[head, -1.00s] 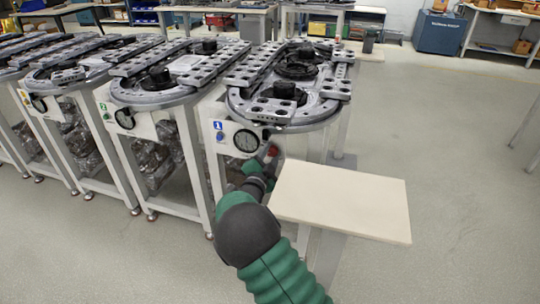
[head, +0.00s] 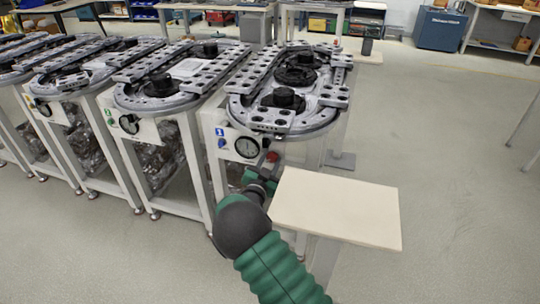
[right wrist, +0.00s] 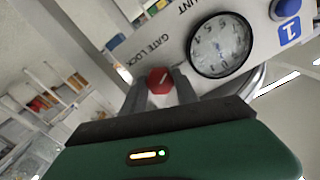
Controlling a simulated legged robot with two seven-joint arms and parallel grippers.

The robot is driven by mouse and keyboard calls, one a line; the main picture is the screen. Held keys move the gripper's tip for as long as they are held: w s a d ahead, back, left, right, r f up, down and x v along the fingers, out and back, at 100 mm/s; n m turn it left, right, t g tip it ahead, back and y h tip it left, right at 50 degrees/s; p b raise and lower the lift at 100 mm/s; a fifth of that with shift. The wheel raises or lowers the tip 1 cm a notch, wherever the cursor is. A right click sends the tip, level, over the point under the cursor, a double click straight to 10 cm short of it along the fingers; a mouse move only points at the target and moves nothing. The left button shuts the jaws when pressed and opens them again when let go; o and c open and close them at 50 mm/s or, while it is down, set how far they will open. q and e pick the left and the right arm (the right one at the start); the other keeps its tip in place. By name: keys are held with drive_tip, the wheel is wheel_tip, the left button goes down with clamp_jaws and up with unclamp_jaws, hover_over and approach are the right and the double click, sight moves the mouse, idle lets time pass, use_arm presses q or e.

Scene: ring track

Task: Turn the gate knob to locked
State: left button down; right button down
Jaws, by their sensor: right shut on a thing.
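The gate knob (head: 271,157) is red and sits on the white front panel of the ring track unit marked 1. In the right wrist view the knob (right wrist: 160,80) has a pale slanted pointer line, and the lettering "GATE LOCK" is beside it. My right gripper (right wrist: 160,88) has one finger on each side of the knob and is shut on it. In the head view the right gripper (head: 264,174) reaches the panel from below, its fingertips partly hidden. My left gripper is not in view.
A round dial (head: 247,147) and a blue button (head: 222,143) are on the same panel, beside the knob. A pale board (head: 335,208) on a stand is just right of my arm. More ring track units stand to the left. The floor at right is clear.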

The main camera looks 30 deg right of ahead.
drive_tip(key=n+p, duration=0.2)
drive_tip(key=shift+n, duration=0.4)
drive_tip(key=n+p, duration=0.2)
drive_tip(key=n, duration=0.1)
drive_tip(key=shift+n, duration=0.3)
drive_tip(key=n+p, duration=0.1)
drive_tip(key=n, duration=0.2)
drive_tip(key=shift+f+p, duration=0.1)
drive_tip(key=shift+p, duration=0.25)
drive_tip(key=shift+f+n+p, duration=0.1)
drive_tip(key=shift+n+p, duration=0.25)
drive_tip(key=shift+n, duration=0.95)
drive_tip(key=shift+a, duration=0.1)
drive_tip(key=c, duration=0.9)
unclamp_jaws()
drive_tip(key=shift+c, duration=0.2)
